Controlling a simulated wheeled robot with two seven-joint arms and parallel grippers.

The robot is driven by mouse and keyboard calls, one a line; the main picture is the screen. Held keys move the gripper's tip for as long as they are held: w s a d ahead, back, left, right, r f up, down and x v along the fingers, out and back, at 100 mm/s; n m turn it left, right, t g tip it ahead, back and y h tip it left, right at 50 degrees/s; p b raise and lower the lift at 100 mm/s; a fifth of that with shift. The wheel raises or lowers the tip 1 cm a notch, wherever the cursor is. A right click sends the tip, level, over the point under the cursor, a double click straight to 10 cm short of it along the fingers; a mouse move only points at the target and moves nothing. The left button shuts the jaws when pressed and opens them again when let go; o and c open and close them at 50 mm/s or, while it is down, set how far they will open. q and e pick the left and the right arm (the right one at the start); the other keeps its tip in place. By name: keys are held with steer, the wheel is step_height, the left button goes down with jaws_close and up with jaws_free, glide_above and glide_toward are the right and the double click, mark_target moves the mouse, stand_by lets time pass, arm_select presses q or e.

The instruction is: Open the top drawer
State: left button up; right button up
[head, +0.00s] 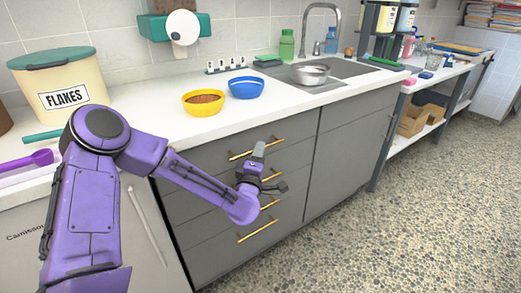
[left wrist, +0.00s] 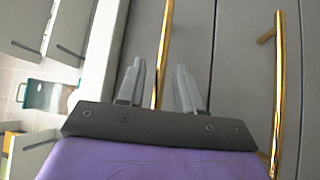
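The top drawer (head: 292,141) is the uppermost grey front under the white worktop and appears closed. Its gold bar handle (head: 250,150) shows just behind and above my left gripper (head: 268,170). In the left wrist view, my left gripper (left wrist: 160,80) is open, with its two grey fingers apart and empty. The handle nearest the worktop (left wrist: 165,40) lines up between the fingers, beyond the tips; contact cannot be told. The gripper hides part of the drawer stack. My right gripper is not in view.
Lower drawers with gold handles (head: 258,230) lie below; one handle (left wrist: 279,90) runs right of the fingers in the wrist view. A yellow bowl (head: 203,102) and blue bowl (head: 246,87) stand on the worktop above. The speckled floor (head: 390,230) at right is clear.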

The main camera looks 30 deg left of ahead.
arm_select(q)
steer(key=shift+x, duration=1.35)
steer(key=shift+f, duration=0.1)
jaws_close()
